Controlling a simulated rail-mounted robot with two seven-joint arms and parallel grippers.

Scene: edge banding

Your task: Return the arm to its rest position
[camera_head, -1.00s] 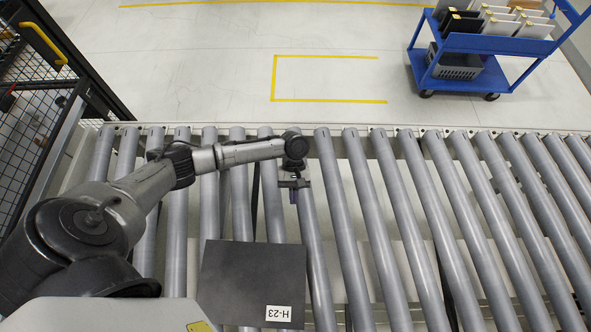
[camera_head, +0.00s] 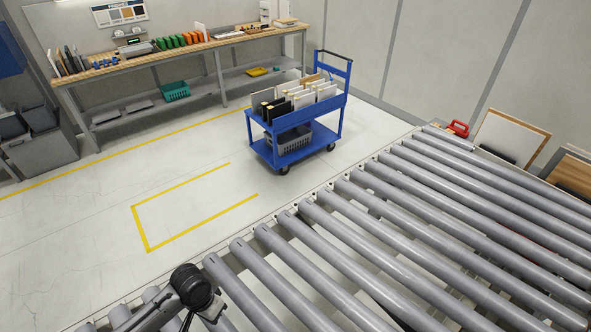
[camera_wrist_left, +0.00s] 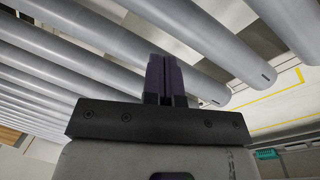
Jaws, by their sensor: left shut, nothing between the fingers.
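My left gripper (camera_wrist_left: 165,78) shows in the left wrist view, its two dark purple fingers shut together with nothing between them. It is over the grey rollers (camera_wrist_left: 100,68), with its distance above them hard to judge. In the head view my left wrist (camera_head: 190,287) shows at the bottom left over the near end of the roller conveyor (camera_head: 400,235). My right gripper is in neither view.
A blue cart (camera_head: 297,140) with panels and a grey crate stands behind the conveyor. A workbench (camera_head: 185,45) with orange and green items lines the back wall. A yellow floor outline (camera_head: 148,225) encloses bare floor. The visible rollers in the head view are empty.

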